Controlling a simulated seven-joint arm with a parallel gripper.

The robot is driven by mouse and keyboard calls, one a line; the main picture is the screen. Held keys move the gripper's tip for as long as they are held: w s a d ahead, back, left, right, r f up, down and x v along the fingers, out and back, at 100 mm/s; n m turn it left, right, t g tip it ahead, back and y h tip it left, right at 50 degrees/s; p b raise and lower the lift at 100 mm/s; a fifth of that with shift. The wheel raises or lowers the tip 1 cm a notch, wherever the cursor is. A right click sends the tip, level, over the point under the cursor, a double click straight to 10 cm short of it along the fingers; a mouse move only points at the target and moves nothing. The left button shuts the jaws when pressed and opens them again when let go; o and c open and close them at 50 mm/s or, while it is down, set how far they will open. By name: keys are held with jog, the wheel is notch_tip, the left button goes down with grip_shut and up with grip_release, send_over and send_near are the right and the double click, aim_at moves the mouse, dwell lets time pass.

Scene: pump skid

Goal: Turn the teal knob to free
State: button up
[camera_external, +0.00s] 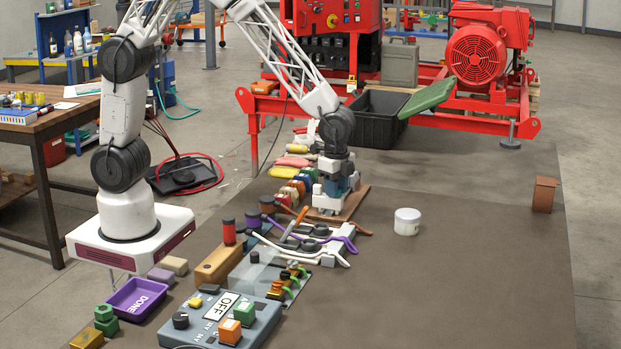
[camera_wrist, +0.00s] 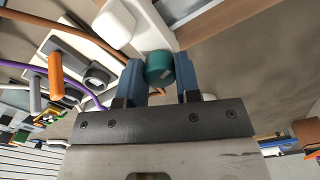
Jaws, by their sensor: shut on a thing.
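The teal knob (camera_wrist: 159,67) shows in the wrist view as a short dark-teal cylinder between the two blue fingers of my gripper (camera_wrist: 158,78). The fingers are shut on its sides. A pale mark shows on its face, but I cannot read its setting. In the external view my gripper (camera_external: 337,186) points down over a brown board (camera_external: 353,204) with white fittings. There the knob cannot be told apart from the fingers. A white fitting (camera_wrist: 116,23) stands close by the knob in the wrist view.
Cables and grey-white connectors (camera_external: 318,240) lie in front of the board. A white jar (camera_external: 407,221) stands to its right. A blue control box (camera_external: 222,318) with an OFF label and a purple DONE tray (camera_external: 134,299) are nearer. The table's right side is mostly clear.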

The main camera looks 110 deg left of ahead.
jog(key=n, duration=0.6)
jog(key=shift+n, duration=0.3)
jog(key=n, duration=0.6)
jog(key=shift+n, duration=0.3)
jog(key=o, duration=0.9)
jog(key=shift+o, duration=0.2)
jog(key=shift+r, duration=0.1)
jog(key=shift+r, duration=3.8)
